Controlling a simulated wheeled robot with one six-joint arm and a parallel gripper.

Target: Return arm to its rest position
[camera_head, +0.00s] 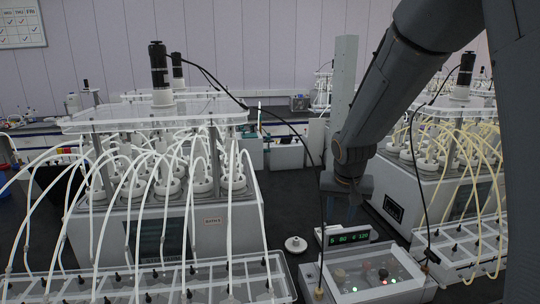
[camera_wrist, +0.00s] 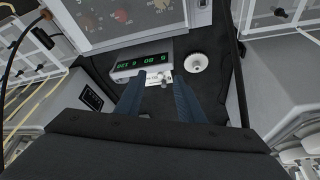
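My gripper (camera_head: 345,208) hangs from my arm (camera_head: 385,95), which reaches down from the upper right over the dark bench in the head view. In the wrist view the two blue-grey fingers of my gripper (camera_wrist: 160,82) are spread apart, with no object visibly clasped. The fingers point toward a small box with a green digital display (camera_head: 345,237), which also shows in the wrist view (camera_wrist: 142,65). A small pale fitting (camera_wrist: 160,78) shows in the gap between the fingertips, beyond them. I cannot tell the exact clearance.
Reactor units with many tubes stand left (camera_head: 165,215) and right (camera_head: 425,185). A white round lid (camera_head: 296,244) lies on the bench. A clear-topped box with coloured lights (camera_head: 368,278) stands in front. A black cable hangs close to my gripper's left.

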